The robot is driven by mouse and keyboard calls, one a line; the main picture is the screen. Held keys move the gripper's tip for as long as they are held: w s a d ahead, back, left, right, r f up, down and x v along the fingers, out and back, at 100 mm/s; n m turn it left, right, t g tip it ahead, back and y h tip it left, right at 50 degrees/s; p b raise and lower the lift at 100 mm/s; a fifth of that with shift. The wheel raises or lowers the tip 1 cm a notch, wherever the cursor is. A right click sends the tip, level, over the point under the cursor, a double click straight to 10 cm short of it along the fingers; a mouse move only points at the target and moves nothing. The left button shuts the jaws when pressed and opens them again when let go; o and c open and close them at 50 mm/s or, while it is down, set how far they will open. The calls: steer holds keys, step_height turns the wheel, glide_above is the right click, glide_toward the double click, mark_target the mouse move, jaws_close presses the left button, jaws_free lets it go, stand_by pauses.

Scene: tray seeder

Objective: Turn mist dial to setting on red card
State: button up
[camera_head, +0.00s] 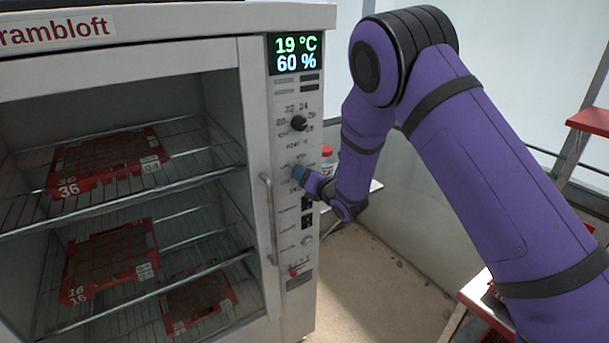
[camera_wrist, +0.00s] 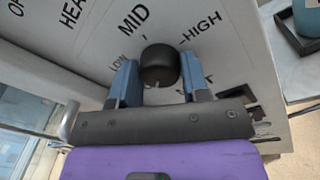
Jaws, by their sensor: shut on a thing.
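The mist dial is a round black knob (camera_wrist: 159,65) in the wrist view, with LOW, MID and HIGH printed around it. MID is above it, LOW to its upper left and HIGH to its upper right. My gripper (camera_wrist: 155,82) has a blue finger on each side of the knob and is shut on it. Which setting the knob points to is unclear. In the head view my gripper (camera_head: 299,173) is at the control panel and hides the dial. I cannot make out a red card with a readable setting.
The white cabinet's panel (camera_head: 284,215) has a display (camera_head: 296,53) reading 19 °C and 60 %, another black knob (camera_head: 298,123) above my gripper and small switches below. A door handle (camera_head: 268,215) is at the left. Red trays (camera_head: 75,188) sit on wire shelves inside.

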steer(key=shift+m, duration=0.3)
steer(key=shift+s+a+f+n+t+h, duration=0.1)
steer(key=shift+n+t+h, duration=0.3)
steer(key=shift+n, duration=4.35)
steer(key=shift+s+a+f+n+t+h, duration=0.1)
steer(key=shift+n+h, duration=0.55)
steer(key=shift+n, duration=4.15)
steer(key=shift+s+a+n+t+h, duration=0.15)
steer(key=shift+n+h, duration=0.4)
steer(key=shift+n, duration=4.2)
steer(key=shift+w, duration=0.1)
steer(key=o, duration=0.9)
